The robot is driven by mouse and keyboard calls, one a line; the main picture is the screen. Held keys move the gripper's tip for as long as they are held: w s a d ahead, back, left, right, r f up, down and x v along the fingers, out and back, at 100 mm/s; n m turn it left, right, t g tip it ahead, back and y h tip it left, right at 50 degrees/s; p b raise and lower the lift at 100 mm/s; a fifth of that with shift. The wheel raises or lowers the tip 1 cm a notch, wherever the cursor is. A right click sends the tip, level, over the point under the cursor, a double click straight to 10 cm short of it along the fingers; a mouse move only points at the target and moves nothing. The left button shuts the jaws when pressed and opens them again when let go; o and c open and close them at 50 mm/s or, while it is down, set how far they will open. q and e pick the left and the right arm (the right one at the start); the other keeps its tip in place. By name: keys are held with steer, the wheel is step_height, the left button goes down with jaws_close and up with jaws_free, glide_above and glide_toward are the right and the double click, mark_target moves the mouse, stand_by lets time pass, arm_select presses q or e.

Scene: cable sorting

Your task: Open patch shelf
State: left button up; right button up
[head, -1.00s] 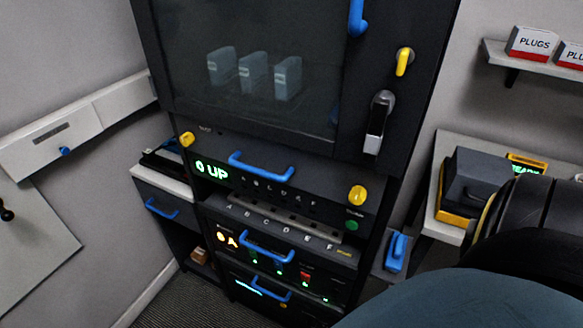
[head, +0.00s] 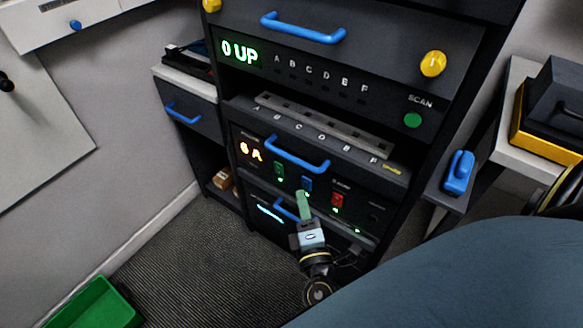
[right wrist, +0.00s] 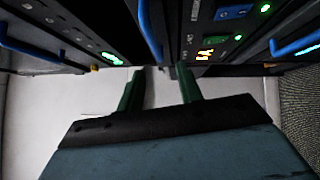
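The dark rack holds several stacked units. Its upper panel (head: 350,65) shows a green "0 UP" display, letters A to F and a blue handle (head: 302,28). Below it, a grey lettered port strip (head: 322,125) sticks out. Under that is a unit with an orange display and another blue handle (head: 282,150). I cannot read which front is named patch shelf. My right gripper (head: 303,203) is in front of the lower units, near the lowest blue handle (head: 287,208). In the right wrist view its green fingers (right wrist: 160,85) are apart and empty, with a blue handle (right wrist: 150,30) beyond them.
Yellow knobs (head: 433,64) flank the upper panel, above a green scan button (head: 412,120). A blue-handled side cabinet (head: 180,112) stands left. A green bin (head: 98,305) is on the floor. A blue switch (head: 459,172) and a side shelf (head: 535,165) are on the right.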

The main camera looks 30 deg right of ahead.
mark_target(291, 155)
steer(key=x, duration=0.9)
steer(key=r+x, duration=0.1)
steer(key=x, duration=0.3)
steer(key=shift+w, duration=0.1)
jaws_close()
